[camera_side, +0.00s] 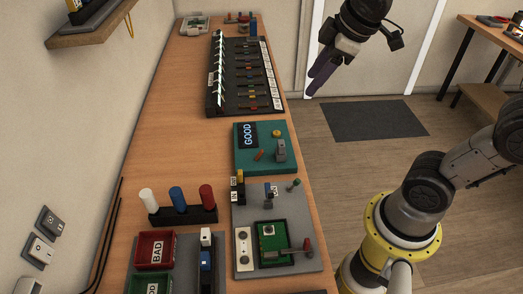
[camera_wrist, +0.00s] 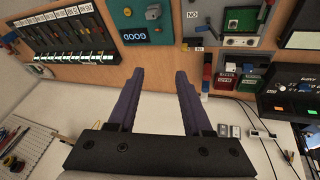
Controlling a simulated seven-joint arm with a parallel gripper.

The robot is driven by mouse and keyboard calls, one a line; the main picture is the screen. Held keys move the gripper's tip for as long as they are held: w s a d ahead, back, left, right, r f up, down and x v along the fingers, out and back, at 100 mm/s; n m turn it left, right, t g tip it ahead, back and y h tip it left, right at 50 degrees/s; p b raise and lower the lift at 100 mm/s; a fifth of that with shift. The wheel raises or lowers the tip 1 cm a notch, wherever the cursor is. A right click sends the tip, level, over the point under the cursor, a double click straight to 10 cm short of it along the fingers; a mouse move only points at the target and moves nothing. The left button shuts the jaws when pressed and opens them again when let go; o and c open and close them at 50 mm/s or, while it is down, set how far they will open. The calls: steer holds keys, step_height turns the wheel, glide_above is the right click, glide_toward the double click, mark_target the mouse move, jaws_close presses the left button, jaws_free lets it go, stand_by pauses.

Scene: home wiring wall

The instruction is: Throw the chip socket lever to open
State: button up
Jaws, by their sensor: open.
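My gripper (camera_side: 315,88) hangs high to the right of the bench's far part, clear of everything. In the wrist view its two purple fingers (camera_wrist: 156,78) are apart with nothing between them. A grey board (camera_side: 240,205) lies on the near half of the bench. It carries a green part in a dark frame (camera_side: 270,238) with a red-ended lever (camera_side: 306,243) beside it, and a small green-knobbed lever (camera_side: 294,185) farther back. Which of these is the chip socket lever is too small to tell. The grey board also shows in the wrist view (camera_wrist: 225,42).
A teal board (camera_side: 245,165) marked GOOD lies beyond the grey board. A black rack (camera_side: 213,112) stands farther back. White, blue and red cylinders (camera_side: 178,198) and a red BAD bin (camera_side: 152,250) are at left. The air around my gripper is clear.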

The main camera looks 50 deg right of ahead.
steer(key=w+f+n+g, duration=0.1)
steer(key=w+f+n, duration=0.15)
steer(key=w, duration=0.35)
steer(key=g, duration=0.4)
glide_above(261, 151)
step_height(261, 151, down, 16)
step_height(261, 151, down, 13)
steer(key=shift+f, duration=0.2)
jaws_close()
